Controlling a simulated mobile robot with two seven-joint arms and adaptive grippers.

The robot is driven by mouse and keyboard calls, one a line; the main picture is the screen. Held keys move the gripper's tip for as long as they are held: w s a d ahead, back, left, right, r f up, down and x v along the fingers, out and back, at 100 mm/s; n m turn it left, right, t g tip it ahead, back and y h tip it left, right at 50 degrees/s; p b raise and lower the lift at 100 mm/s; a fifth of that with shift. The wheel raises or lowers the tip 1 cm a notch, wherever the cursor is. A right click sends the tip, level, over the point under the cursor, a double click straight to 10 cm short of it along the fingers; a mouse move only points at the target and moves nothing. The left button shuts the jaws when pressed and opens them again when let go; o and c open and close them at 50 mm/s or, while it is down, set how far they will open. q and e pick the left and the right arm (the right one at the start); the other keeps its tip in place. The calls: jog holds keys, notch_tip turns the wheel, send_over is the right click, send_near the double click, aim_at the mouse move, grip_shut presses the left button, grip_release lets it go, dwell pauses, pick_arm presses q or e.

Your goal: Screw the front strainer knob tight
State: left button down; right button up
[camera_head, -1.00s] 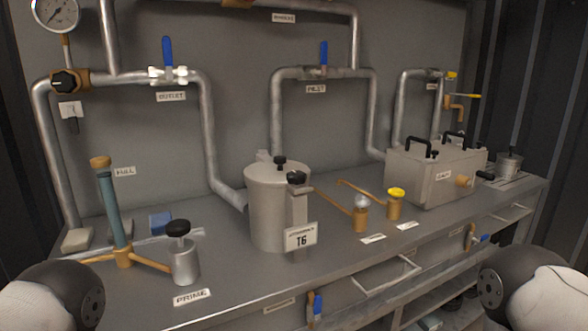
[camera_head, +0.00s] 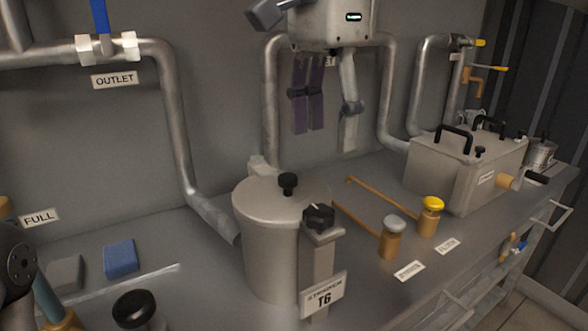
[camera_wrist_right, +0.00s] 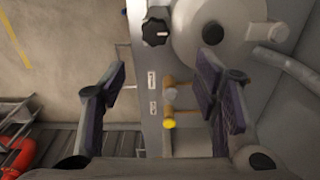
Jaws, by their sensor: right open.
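The strainer (camera_head: 270,245) is a grey pot with a lid and stands at the middle of the bench in the head view. Its front knob (camera_head: 319,217) is black and lobed and sits on top of the front bracket, above the T6 sign. The front knob also shows in the wrist view (camera_wrist_right: 156,32), top centre. A second black knob (camera_head: 288,184) stands on the lid. My right gripper (camera_head: 328,138) points down above and behind the strainer, apart from it. Its fingers are spread and empty in the wrist view (camera_wrist_right: 162,68). My left gripper is out of view.
Two brass valves with a grey cap (camera_head: 393,223) and a yellow cap (camera_head: 432,203) stand right of the strainer. A grey box with handles (camera_head: 465,165) is farther right. A pipe (camera_head: 212,215) meets the strainer's left side. A blue block (camera_head: 121,258) lies left.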

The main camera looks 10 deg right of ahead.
send_over(320, 210)
jog(key=f, duration=0.4)
jog(key=shift+s+f, duration=0.1)
jog(key=shift+s, duration=0.15)
jog(key=f, duration=0.6)
jog(key=shift+w+f, duration=0.25)
jog(key=shift+f, duration=0.1)
jog(key=c, duration=1.1)
